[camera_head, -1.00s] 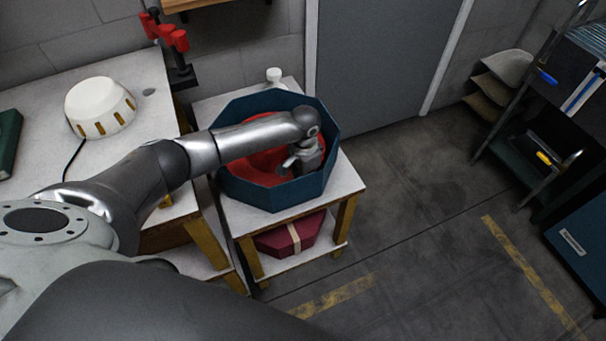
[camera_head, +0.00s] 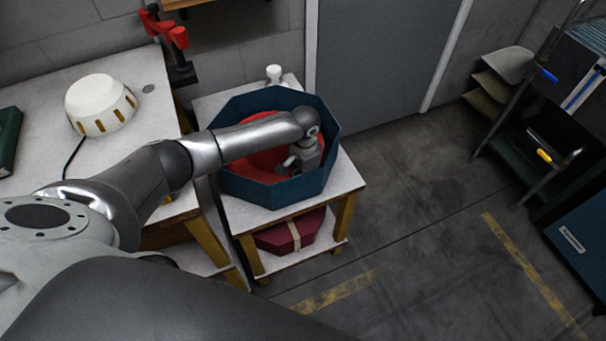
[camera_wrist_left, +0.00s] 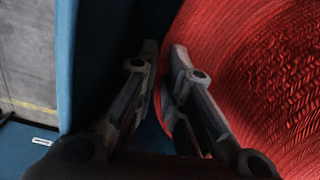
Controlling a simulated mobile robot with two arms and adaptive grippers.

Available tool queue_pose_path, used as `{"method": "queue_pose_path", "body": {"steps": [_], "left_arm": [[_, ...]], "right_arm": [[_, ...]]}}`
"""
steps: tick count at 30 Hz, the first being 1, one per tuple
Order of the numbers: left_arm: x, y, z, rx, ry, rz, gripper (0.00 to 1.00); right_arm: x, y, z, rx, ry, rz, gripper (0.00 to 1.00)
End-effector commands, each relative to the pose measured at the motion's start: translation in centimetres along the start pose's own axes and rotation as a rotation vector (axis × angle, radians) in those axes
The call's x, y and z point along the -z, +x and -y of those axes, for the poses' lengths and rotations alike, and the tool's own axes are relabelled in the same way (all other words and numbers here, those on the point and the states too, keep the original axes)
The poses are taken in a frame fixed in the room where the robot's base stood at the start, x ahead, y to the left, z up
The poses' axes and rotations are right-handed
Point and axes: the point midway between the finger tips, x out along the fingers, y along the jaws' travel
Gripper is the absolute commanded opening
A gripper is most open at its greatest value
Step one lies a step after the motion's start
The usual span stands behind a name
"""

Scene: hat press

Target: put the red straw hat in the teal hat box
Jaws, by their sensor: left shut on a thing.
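The teal hat box (camera_head: 273,191) is an open octagonal box on a small white-topped stand. The red straw hat (camera_head: 262,131) is inside the box, below the rim, partly hidden by my left arm. In the left wrist view the hat's red weave (camera_wrist_left: 270,80) fills the right side, and the box wall (camera_wrist_left: 66,60) stands on the left. My left gripper (camera_head: 290,166) is down inside the box, near its right wall. In the wrist view its fingers (camera_wrist_left: 160,55) are close together at the hat's edge, shut on it. My right gripper is not seen.
A white slotted dome (camera_head: 100,106) sits on the workbench at the left. A small white knob-like item (camera_head: 274,74) stands behind the box. A maroon box (camera_head: 290,234) lies on the stand's lower shelf.

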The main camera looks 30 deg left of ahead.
Motion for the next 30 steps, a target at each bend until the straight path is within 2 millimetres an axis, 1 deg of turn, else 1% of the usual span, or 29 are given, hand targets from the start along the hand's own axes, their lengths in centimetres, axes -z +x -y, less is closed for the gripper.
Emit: {"method": "queue_pose_path", "body": {"steps": [8, 9, 14, 15, 22, 25, 28, 30], "left_arm": [[0.0, 0.1, -0.1, -0.002, 0.001, 0.001, 0.0], [0.0, 0.1, -0.1, -0.002, 0.001, 0.001, 0.12], [0.0, 0.0, -0.1, -0.002, 0.001, 0.001, 0.33], [0.0, 0.0, -0.1, -0.002, 0.001, 0.0, 0.35], [0.0, 0.0, -0.1, -0.002, 0.001, 0.0, 0.35], [0.0, -0.3, -0.1, -0.002, 0.001, 0.0, 0.35], [0.1, -1.4, -0.1, -0.002, 0.002, -0.003, 0.35], [0.1, -2.6, 0.0, -0.002, 0.002, -0.005, 0.35]], "right_arm": [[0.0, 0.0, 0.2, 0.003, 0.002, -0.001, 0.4], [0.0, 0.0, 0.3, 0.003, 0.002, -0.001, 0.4], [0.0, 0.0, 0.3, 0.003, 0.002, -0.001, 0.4], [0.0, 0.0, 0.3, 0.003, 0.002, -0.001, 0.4], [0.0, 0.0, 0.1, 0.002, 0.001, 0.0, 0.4], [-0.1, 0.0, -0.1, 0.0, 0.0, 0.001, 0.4], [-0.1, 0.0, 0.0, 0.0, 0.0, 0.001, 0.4], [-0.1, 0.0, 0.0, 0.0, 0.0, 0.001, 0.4]]}}
